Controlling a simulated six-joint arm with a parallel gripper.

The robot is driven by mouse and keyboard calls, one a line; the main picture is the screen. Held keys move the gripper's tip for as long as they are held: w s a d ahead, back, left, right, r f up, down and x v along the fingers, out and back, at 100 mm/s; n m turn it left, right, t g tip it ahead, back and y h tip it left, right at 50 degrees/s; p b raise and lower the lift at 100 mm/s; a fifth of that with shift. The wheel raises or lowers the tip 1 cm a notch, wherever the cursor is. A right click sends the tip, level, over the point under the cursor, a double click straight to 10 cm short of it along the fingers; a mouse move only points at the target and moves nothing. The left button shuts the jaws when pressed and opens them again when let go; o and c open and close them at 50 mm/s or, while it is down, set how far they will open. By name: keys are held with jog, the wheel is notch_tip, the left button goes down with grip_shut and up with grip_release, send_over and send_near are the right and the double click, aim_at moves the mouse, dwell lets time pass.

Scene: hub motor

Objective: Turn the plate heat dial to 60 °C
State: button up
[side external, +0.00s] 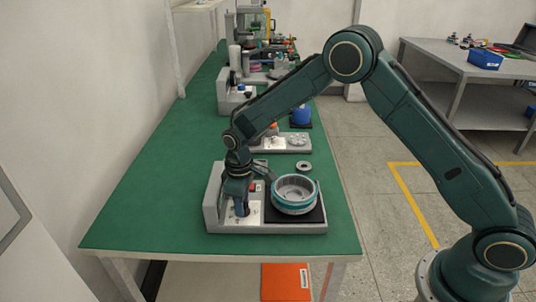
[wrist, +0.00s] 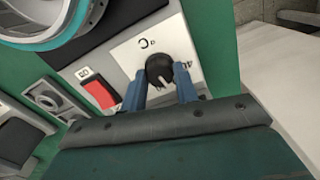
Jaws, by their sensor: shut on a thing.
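The plate heat dial is a round black knob (wrist: 159,70) with a light pointer line, set on a white panel (wrist: 134,51) marked "°C". My gripper (wrist: 162,84) has its two blue fingers on either side of the knob and is shut on it. The pointer runs toward the lower right in the wrist view; the scale marks around it are too small or hidden to read. In the side external view my gripper (side external: 240,208) reaches down to the heater unit (side external: 215,212), and the dial is hidden there.
A red rocker switch (wrist: 99,92) sits beside the dial on the panel. A teal-rimmed metal hub (side external: 294,194) rests on the black plate (side external: 312,216) to the right of my gripper. A small ring (side external: 303,166) lies behind it. The green bench (side external: 150,215) is clear to the left.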

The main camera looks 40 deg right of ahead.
jog(key=m, duration=0.6)
dwell(0.4)
jog(key=o, duration=1)
jog(key=shift+r, duration=0.1)
notch_tip(320, 180, up, 14)
jog(key=shift+f, duration=0.15)
dwell(0.5)
